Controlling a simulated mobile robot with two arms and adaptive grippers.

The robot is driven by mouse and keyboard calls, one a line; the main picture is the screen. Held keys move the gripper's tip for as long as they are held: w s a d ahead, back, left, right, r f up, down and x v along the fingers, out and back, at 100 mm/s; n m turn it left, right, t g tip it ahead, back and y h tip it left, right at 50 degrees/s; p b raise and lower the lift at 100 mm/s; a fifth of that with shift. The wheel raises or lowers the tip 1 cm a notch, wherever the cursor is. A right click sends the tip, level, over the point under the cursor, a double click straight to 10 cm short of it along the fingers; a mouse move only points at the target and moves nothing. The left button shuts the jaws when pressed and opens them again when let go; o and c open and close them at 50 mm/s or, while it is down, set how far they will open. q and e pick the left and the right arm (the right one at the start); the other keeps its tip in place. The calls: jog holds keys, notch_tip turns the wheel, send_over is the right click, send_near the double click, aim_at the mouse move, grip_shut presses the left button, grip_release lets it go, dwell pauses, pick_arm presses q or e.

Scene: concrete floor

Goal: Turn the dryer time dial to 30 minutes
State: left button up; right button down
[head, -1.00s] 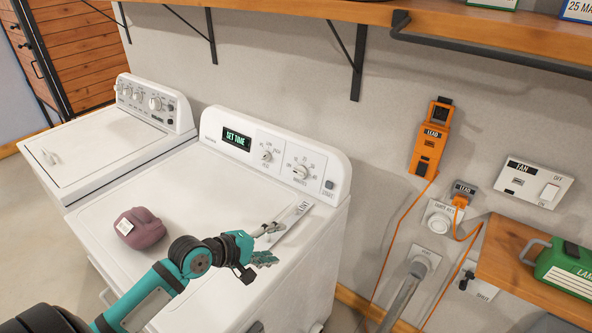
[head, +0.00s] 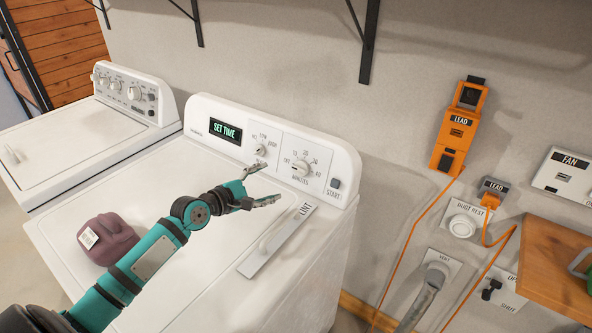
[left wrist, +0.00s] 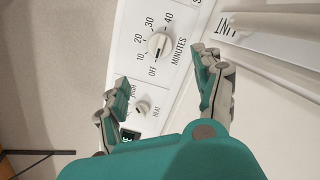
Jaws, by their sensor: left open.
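The dryer (head: 130,200) stands with its control panel at the back, and its display (head: 225,131) reads SET TIME. The white minutes dial (head: 301,169) sits on the panel's right half, marked OFF, 10, 20, 30, 40 and on. It also shows in the left wrist view (left wrist: 159,45), with its ridge seemingly toward OFF. The smaller heat dial (head: 260,150) is to its left. My left gripper (head: 266,186) is open and empty, in front of the panel and apart from the minutes dial. In the left wrist view its fingers (left wrist: 155,92) are spread, with the dial beyond them. My right gripper is not in view.
The lint cover (head: 250,262) with its raised handle lies on the dryer top near the gripper. A purple object (head: 108,238) sits at the left. The START button (head: 335,184) is right of the dial. A shelf bracket (head: 369,45) hangs above.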

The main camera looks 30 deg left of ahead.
pick_arm(q)
send_near(298, 170)
jog(key=x, duration=0.4)
jog(key=shift+w, duration=0.3)
jog(key=x, duration=0.3)
jog(key=shift+w+d+f+b, duration=0.1)
jog(key=shift+w+f+b, duration=0.1)
jog(key=shift+w+b, duration=0.15)
jog(key=shift+w+d+f, duration=0.1)
jog(key=shift+w+d, duration=0.05)
jog(key=shift+w, duration=0.35)
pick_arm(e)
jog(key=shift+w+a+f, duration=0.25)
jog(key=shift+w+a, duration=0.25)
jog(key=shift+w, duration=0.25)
pick_arm(q)
jog(key=c, duration=1.2)
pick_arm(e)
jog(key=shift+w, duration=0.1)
